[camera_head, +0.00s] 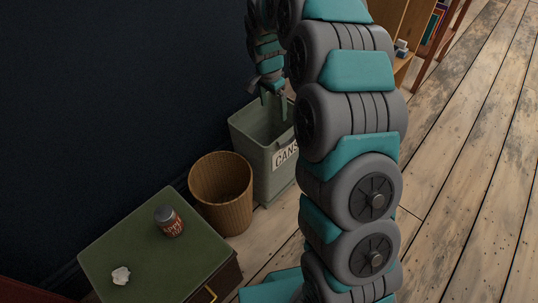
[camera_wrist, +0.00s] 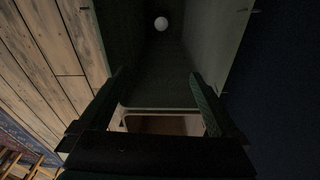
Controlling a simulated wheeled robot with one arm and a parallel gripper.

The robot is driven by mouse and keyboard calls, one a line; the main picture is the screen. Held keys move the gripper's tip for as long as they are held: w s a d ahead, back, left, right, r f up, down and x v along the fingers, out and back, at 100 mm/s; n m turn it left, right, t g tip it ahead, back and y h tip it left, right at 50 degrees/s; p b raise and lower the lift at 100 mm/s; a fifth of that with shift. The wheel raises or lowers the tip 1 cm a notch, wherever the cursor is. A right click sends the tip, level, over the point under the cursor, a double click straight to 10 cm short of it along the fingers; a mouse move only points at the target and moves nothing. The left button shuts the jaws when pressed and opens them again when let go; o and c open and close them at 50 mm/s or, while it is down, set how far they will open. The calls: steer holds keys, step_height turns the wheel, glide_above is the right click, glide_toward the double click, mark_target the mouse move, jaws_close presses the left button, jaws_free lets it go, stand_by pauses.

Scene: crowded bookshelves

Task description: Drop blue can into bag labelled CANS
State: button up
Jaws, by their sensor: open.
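A grey-green bin-like container (camera_head: 250,128) with a white label reading CANS (camera_head: 285,155) stands on the floor by the dark wall. My gripper (camera_head: 273,97) is over its opening, fingers pointing down. In the wrist view my gripper (camera_wrist: 157,75) has its two fingers wide apart with nothing between them. The wrist view looks down into the container (camera_wrist: 215,45). A small pale round thing (camera_wrist: 161,24) shows deep inside; I cannot tell what it is. I can make out no blue can in either view.
A wicker basket (camera_head: 221,200) stands beside the container. A green-topped cabinet (camera_head: 150,250) carries a dark can with a reddish-brown label (camera_head: 169,221) and a crumpled white piece (camera_head: 121,275). A wooden shelf (camera_head: 415,30) stands behind. Plank floor (camera_head: 470,160) is clear at the right.

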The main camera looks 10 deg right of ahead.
step_height(320, 180, up, 6)
steer(key=shift+s+a+r, duration=0.2)
steer(key=shift+a+r, duration=0.05)
steer(key=shift+a, duration=0.1)
